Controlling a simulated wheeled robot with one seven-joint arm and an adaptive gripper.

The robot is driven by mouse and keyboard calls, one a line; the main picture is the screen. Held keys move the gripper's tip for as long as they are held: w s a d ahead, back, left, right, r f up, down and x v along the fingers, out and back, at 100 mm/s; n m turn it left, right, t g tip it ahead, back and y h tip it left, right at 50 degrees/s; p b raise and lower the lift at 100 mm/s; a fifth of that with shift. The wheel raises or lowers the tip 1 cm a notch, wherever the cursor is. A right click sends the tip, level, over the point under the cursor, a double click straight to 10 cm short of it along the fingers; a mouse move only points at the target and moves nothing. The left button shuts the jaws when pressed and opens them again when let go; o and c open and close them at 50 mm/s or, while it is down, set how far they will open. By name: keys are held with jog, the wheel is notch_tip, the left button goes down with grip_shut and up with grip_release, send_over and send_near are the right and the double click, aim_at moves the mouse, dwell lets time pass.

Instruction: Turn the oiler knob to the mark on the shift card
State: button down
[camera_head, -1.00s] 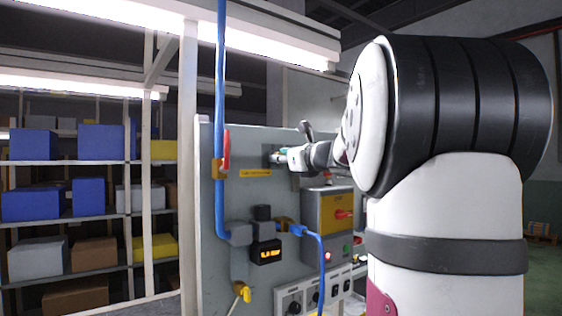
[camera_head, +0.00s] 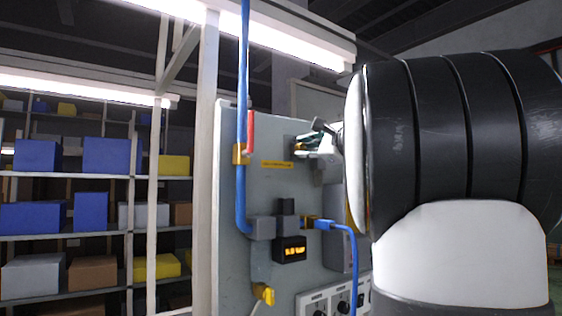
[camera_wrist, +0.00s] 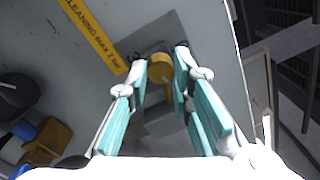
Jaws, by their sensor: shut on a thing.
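My gripper (camera_head: 306,147) is at the upper right of the grey panel (camera_head: 285,195) in the head view, partly behind my arm. In the wrist view my gripper (camera_wrist: 161,69) is shut on a small round yellow knob (camera_wrist: 159,67), one teal-padded finger on each side. A yellow stem or pointer shows beside the right finger. I cannot tell from the pictures whether this is the oiler knob. No shift card and no readable mark on the knob can be made out.
A yellow label (camera_wrist: 91,35) reading "CLEANING MAX" lies beside the knob. Shelves (camera_head: 70,175) with boxes stand left.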

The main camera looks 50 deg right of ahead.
jog(key=shift+w+f+n+b, duration=0.1)
jog(key=shift+n+b, duration=0.9)
jog(key=shift+n, duration=0.4)
jog(key=c, duration=1.4)
grip_release()
jog(key=v, duration=1.2)
jog(key=shift+d, duration=0.1)
